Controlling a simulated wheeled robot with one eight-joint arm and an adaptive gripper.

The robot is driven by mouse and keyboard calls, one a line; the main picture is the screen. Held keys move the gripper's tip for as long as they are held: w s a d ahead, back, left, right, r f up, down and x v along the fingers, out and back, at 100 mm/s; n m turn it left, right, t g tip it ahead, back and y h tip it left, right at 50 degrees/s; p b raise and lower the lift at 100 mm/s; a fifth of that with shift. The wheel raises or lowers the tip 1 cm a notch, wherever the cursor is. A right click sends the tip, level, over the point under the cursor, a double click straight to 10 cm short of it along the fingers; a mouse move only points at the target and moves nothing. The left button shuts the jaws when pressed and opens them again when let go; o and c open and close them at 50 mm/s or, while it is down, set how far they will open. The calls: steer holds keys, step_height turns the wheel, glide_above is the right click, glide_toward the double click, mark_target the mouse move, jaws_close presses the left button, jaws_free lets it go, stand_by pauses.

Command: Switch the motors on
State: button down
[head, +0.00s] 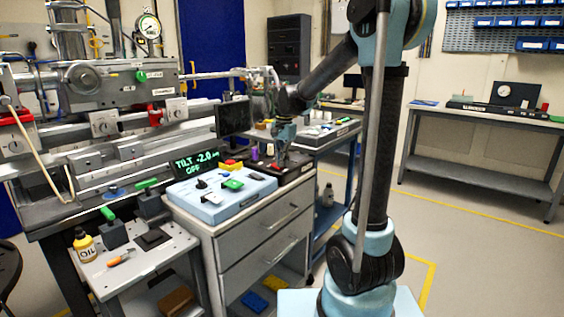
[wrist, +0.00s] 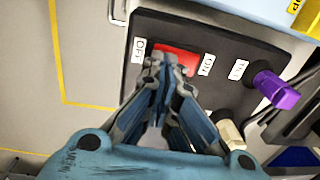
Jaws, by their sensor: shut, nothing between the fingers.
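A black switch box (wrist: 215,40) fills much of the wrist view. It bears a red rocker switch (wrist: 176,57) with an OFF label on its left and an ON label on its right. Which side is pressed I cannot tell. My gripper (wrist: 166,72) is shut and empty, its fingertips in front of the red switch and hiding part of it; contact is unclear. In the head view my gripper (head: 282,160) points down over the black box (head: 297,172) on the drawer cabinet. A display (head: 197,163) reads TILT -2.0 with OFF below.
A purple knob (wrist: 275,88) and a pale knob (wrist: 229,133) stand on the box, right of my fingers. A pale blue control box (head: 215,207) with a green switch (head: 232,184) sits beside it on the cabinet. Metal beamline equipment (head: 110,85) stands at left. The floor at right is clear.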

steer(key=shift+w+a+r, duration=0.3)
steer(key=shift+w+a, duration=0.15)
steer(key=shift+a, duration=0.15)
step_height(320, 180, up, 14)
steer(key=s+d, duration=0.1)
steer(key=d, duration=0.1)
steer(key=shift+s+d+f, duration=0.15)
steer(key=shift+s+f, duration=0.05)
steer(key=shift+s, duration=0.15)
stand_by(0.5)
